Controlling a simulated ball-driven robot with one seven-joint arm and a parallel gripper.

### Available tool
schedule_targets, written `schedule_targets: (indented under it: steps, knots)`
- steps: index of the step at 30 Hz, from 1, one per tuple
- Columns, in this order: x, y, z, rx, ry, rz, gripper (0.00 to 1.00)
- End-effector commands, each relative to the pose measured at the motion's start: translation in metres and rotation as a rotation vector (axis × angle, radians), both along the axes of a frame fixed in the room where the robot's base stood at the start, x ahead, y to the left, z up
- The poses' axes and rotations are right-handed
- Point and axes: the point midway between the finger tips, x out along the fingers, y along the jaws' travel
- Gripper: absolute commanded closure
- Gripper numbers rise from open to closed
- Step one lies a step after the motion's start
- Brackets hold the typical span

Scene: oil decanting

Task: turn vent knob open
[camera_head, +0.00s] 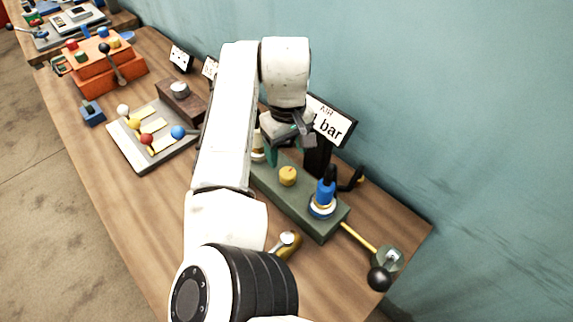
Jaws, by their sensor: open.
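A green block-shaped fixture (303,209) stands on the wooden table by the wall. A round yellow knob (288,176) sits on its top, with a small mark on its cap; I cannot tell for sure if this is the vent knob. A blue upright part (325,192) with a white ring at its base stands on the block's right end. My gripper (289,138) is open, above and behind the yellow knob and apart from it. A pale part (258,148) shows at the block's far end, partly hidden by my arm.
A sign reading "AIR" and "bar" (332,122) stands behind the block, partly covered by my gripper. A yellow rod leads to a black ball (379,279) at right. A brass-coloured item (287,244) lies in front. A tray with coloured balls (152,160) and an orange box (108,75) are left.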

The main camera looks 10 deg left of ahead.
Motion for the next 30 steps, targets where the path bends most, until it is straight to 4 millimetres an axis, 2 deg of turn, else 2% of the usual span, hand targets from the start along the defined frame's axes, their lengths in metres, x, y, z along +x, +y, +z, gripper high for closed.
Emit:
schedule_targets:
  steps: [6,13,18,25,30]
  knots:
    - [-0.001,0.000,-0.040,0.000,0.004,0.002,0.31]
    - [0.000,0.000,-0.069,-0.001,0.001,0.000,0.31]
    - [0.000,0.000,-0.077,0.000,0.000,0.000,0.31]
    - [0.000,0.000,-0.078,0.001,-0.001,0.000,0.31]
    - [0.000,0.000,-0.077,0.001,-0.001,0.000,0.45]
